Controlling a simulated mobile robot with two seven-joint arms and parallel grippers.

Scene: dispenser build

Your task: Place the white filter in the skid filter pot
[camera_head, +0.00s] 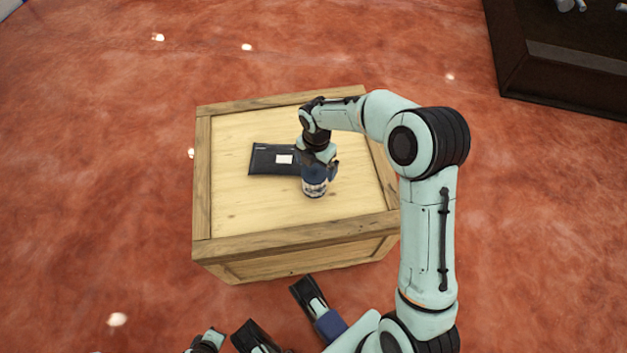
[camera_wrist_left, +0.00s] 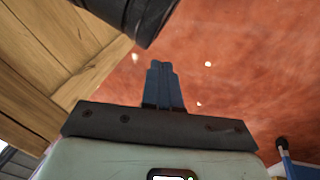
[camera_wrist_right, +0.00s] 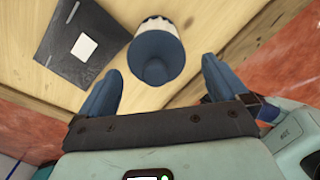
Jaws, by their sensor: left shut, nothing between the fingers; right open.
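A blue and white canister (camera_head: 314,183) stands on the wooden crate, beside the black pouch. In the right wrist view the canister (camera_wrist_right: 156,55) shows a round blue end and a jagged white band. I cannot tell whether it is the white filter, and I make out no clear filter pot. My right gripper (camera_head: 321,162) is over the crate at the canister. Its blue fingers are open, one on each side of the canister, with gaps showing in the right wrist view. My left gripper (camera_wrist_left: 165,75) is shut and empty, with its fingers together over the red floor.
The wooden crate (camera_head: 235,215) has free room on its left and front. A black pouch with a white label (camera_head: 262,160) lies flat behind and left of the canister. A dark box (camera_head: 560,65) stands at the upper right. Red floor surrounds the crate.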

